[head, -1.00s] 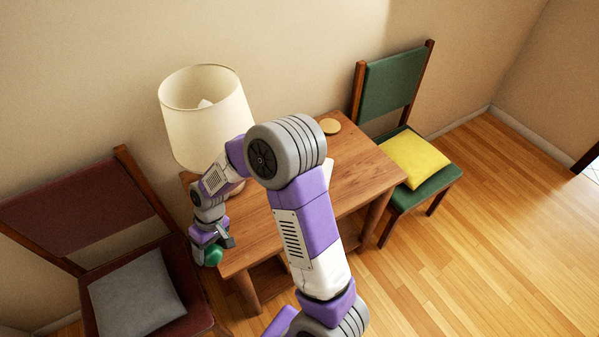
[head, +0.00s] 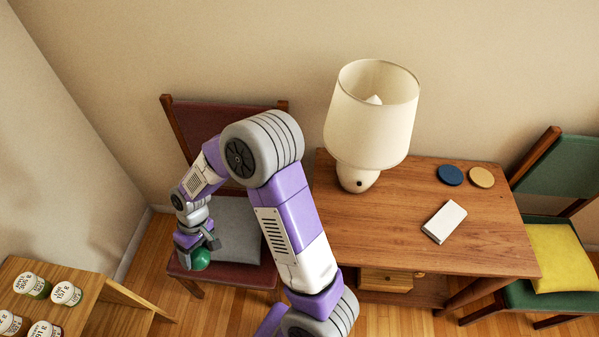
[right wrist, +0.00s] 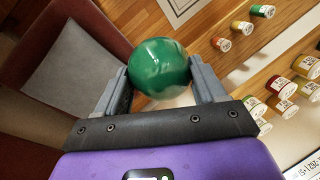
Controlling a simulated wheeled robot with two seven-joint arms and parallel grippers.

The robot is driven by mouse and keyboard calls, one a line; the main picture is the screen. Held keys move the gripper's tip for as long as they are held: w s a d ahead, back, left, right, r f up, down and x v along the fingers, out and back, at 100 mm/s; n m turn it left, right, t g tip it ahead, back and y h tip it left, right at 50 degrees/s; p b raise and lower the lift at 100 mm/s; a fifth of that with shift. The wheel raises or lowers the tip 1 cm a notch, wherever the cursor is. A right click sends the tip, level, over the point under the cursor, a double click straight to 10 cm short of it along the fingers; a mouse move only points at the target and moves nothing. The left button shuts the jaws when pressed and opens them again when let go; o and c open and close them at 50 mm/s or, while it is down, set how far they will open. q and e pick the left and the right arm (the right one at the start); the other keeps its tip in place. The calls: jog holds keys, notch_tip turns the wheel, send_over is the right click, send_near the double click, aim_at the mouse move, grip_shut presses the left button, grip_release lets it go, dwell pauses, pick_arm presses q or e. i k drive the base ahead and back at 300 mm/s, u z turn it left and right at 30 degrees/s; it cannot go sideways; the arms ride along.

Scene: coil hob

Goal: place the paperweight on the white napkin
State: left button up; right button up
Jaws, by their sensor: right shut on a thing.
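The paperweight is a shiny green ball (head: 200,260). My right gripper (head: 205,246) is shut on it, with one finger on each side, as the right wrist view shows with the ball (right wrist: 160,68). In the head view the ball is in front of the red chair's seat, away from the table. A white flat rectangular block (head: 444,222), apparently the folded white napkin, lies on the wooden table's right half with nothing on it. My left gripper is not in view.
The wooden table (head: 390,235) bears a cream lamp (head: 372,115), a blue coaster (head: 450,175) and a tan coaster (head: 481,177). A red chair (head: 222,125) with a grey cushion (head: 240,222) stands left. A shelf (head: 80,310) with several small jars is at bottom left.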

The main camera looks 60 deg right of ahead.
aim_at(447, 220)
jog(key=u, duration=0.5)
jog(key=k, duration=1.65)
jog(key=z, duration=2.15)
jog(key=i, duration=0.5)
